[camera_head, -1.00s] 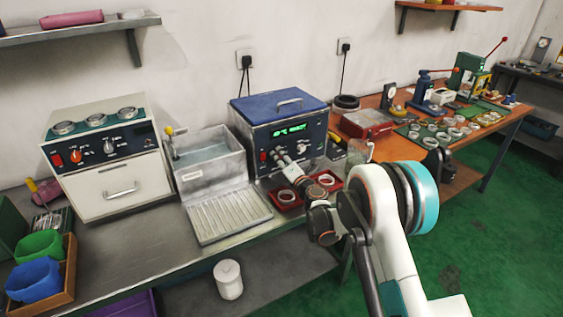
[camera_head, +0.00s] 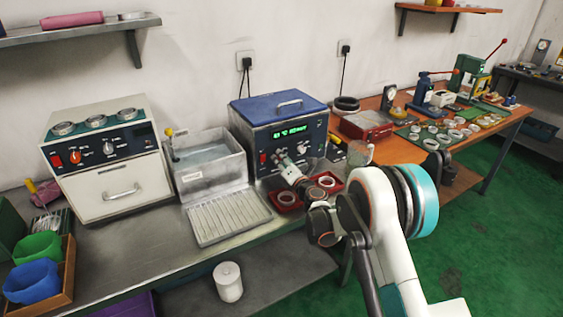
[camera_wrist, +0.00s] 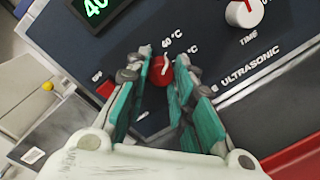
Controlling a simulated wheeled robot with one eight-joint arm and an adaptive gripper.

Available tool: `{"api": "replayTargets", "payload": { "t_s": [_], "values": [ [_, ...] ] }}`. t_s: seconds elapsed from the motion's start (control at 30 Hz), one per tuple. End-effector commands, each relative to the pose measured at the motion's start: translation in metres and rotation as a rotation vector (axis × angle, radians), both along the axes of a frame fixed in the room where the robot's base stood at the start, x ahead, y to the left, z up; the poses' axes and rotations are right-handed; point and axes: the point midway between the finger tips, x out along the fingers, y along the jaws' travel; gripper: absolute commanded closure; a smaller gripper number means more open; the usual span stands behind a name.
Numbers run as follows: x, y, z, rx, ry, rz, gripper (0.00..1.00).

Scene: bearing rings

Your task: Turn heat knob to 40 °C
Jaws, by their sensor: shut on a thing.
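The blue-lidded ultrasonic cleaner (camera_head: 285,140) stands on the bench with a lit green display (camera_head: 291,131). Its red heat knob (camera_wrist: 160,71) shows between the fingers in the wrist view, with its white pointer towards the label that looks like 40 °C. An OFF label is to the left of the knob, and another °C label to the right is partly hidden by a finger. My gripper (camera_wrist: 160,72) is shut on the heat knob; it also shows at the front panel in the head view (camera_head: 282,160). The display (camera_wrist: 95,8) reads 40 at the wrist view's edge.
The TIME knob (camera_wrist: 244,12) is right of the heat knob on the same panel. A red tray (camera_head: 286,207) with rings lies below my gripper. A water basin (camera_head: 208,166) and ribbed drainboard (camera_head: 229,217) stand to the left.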

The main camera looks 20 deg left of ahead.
Motion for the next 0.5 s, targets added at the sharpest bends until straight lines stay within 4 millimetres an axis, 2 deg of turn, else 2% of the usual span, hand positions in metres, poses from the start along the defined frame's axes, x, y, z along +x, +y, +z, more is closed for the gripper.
{"api": "replayTargets", "payload": {
  "t_s": [0.43,0.47,0.5],
  "values": [
    [0.0001,-0.0005,-0.0005,-0.041,-0.048,-0.001,1.0],
    [0.0001,-0.0005,-0.0005,-0.041,-0.048,-0.001,0.71],
    [0.0001,-0.0005,-0.0005,-0.041,-0.048,-0.001,0.62]
  ]
}}
